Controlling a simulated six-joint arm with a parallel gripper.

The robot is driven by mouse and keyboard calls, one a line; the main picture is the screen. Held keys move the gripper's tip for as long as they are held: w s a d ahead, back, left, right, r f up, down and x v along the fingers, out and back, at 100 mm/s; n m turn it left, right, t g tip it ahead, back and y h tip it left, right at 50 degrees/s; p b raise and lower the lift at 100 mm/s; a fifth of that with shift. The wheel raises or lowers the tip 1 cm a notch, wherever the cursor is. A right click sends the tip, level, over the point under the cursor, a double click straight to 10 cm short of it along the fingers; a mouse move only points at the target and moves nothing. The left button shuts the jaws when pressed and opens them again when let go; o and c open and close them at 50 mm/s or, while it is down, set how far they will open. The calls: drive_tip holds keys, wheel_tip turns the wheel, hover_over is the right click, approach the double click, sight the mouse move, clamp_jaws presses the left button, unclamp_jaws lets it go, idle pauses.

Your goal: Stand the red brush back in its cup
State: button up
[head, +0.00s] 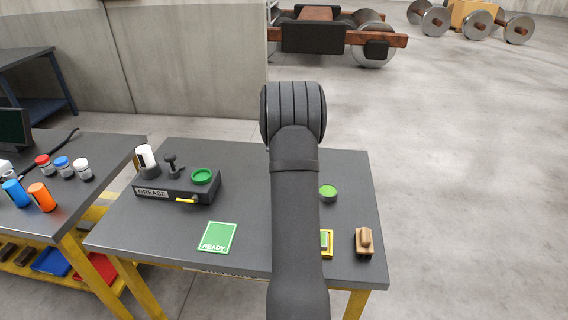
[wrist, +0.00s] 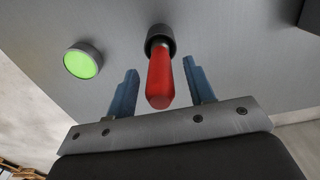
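The red brush (wrist: 159,80) shows in the wrist view as a red handle pointing up toward the camera. Its lower end is inside the dark round cup (wrist: 160,32), and it looks upright or nearly so. My gripper (wrist: 159,68) is open, with one blue finger on each side of the handle. A gap shows between the handle and each finger. In the head view my own arm hides the brush, the cup and the gripper.
A green-topped round button (wrist: 83,60) is beside the cup; it also shows in the head view (head: 328,192). The grey table (head: 260,240) holds a grease box (head: 175,188), a green READY card (head: 218,237) and a brown block (head: 364,242). A side table with bottles stands left.

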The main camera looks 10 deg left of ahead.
wheel_tip(320, 180, up, 18)
drive_tip(key=shift+f, duration=0.25)
idle(0.3)
wheel_tip(320, 180, down, 18)
drive_tip(key=shift+r, duration=0.4)
idle(0.4)
